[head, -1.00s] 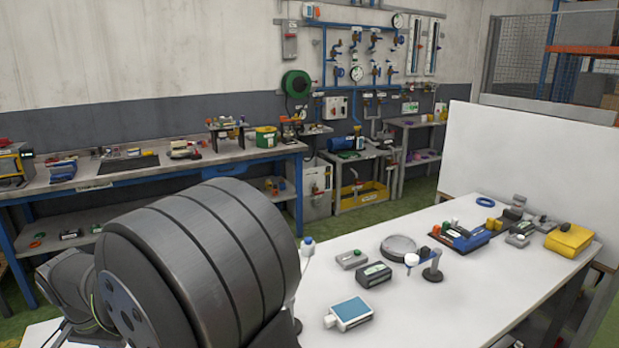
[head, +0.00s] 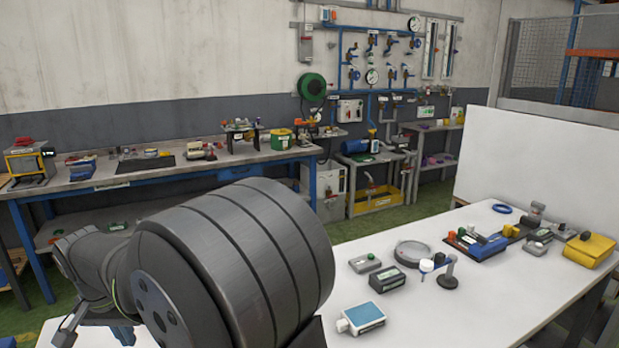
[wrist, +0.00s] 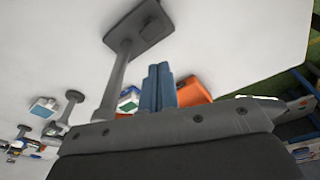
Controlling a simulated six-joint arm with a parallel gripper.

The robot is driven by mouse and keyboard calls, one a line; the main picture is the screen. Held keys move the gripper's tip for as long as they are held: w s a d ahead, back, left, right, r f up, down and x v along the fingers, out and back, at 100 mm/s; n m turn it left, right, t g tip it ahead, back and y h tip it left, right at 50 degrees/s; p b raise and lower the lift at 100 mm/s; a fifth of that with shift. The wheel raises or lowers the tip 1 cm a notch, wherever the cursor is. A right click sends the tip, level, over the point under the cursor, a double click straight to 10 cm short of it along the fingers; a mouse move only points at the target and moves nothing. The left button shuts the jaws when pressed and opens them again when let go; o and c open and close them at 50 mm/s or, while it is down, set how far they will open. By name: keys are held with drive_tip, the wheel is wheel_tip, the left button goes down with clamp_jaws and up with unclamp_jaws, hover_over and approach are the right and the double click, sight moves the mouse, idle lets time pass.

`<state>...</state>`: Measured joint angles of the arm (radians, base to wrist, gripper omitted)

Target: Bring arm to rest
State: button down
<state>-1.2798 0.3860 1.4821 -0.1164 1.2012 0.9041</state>
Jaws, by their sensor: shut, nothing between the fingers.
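My gripper (wrist: 159,70) shows in the wrist view as two blue fingers side by side, shut with nothing between them. It is over the white table (wrist: 225,30). A grey post with a flat plate (wrist: 140,27) stands beside the fingers in that view, and an orange thing (wrist: 194,91) lies behind them.
The white table (head: 433,318) holds a blue-topped box (head: 362,318), a round grey dish (head: 412,252), a small post stand (head: 449,272) and a yellow case (head: 588,250). A white panel (head: 535,165) stands behind it. A workbench (head: 200,172) lines the wall.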

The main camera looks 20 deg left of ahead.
drive_tip(key=shift+w+d+r+n+g, duration=0.15)
drive_tip(key=shift+w+r+n, duration=0.1)
drive_tip(key=shift+r+n, duration=0.55)
drive_tip(key=shift+w+a+r+n+g, duration=0.1)
drive_tip(key=shift+w+r+n, duration=0.1)
drive_tip(key=shift+r+n, duration=0.6)
drive_tip(key=shift+w+d+r+n+g, duration=0.15)
drive_tip(key=shift+w+r+n, duration=0.1)
drive_tip(key=shift+r+n, duration=0.5)
